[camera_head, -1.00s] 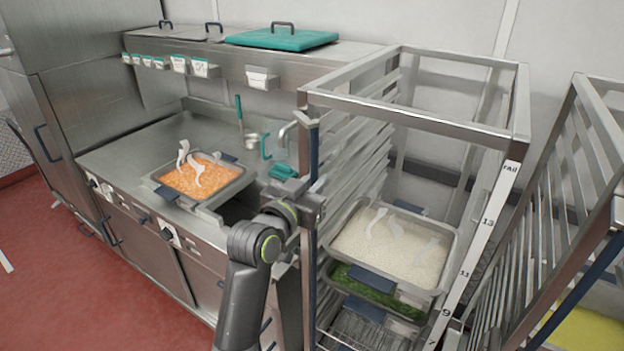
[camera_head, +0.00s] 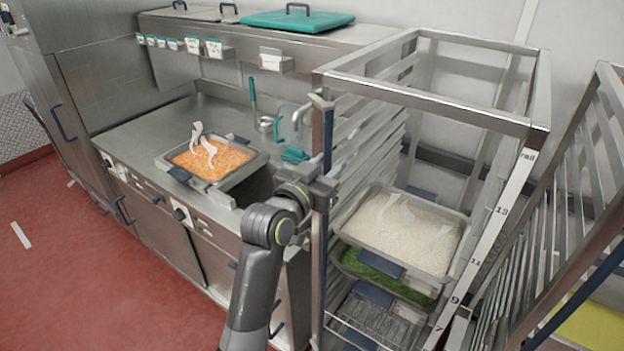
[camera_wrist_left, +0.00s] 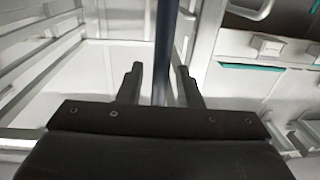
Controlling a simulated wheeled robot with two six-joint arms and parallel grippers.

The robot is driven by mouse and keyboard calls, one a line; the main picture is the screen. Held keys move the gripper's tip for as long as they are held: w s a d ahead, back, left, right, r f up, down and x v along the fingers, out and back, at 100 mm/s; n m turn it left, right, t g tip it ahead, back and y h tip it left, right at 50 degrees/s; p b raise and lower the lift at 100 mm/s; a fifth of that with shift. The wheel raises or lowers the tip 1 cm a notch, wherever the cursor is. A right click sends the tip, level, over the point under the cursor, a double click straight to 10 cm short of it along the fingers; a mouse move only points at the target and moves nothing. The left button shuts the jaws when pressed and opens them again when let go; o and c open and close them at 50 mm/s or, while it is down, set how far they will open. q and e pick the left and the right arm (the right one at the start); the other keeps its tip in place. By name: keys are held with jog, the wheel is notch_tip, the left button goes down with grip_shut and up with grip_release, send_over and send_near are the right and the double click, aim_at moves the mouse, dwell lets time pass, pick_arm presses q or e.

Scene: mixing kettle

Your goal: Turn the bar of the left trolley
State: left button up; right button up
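The left trolley (camera_head: 440,112) is a tall metal rack with several loaded trays. Its dark blue upright bar (camera_head: 327,145) runs down the front left corner. My left gripper (camera_head: 322,188) is at this bar, in its upper half. In the left wrist view the bar (camera_wrist_left: 165,45) stands upright between the two dark fingers (camera_wrist_left: 159,72) of the gripper. The fingers are open, with a clear gap to the left of the bar; the right finger is close to it, and contact cannot be told. My right gripper is not in view.
A steel counter (camera_head: 150,121) with a tray of orange food (camera_head: 212,160) stands left of the trolley. A second trolley (camera_head: 560,200) stands close on the right. The rack holds a tray of white grains (camera_head: 400,235). Red floor (camera_head: 60,270) is free at lower left.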

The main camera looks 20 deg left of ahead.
pick_arm(q)
jog(key=p+v, duration=0.2)
jog(key=v, duration=1.5)
jog(key=shift+p, duration=0.4)
jog(key=shift+s+a+r, duration=0.1)
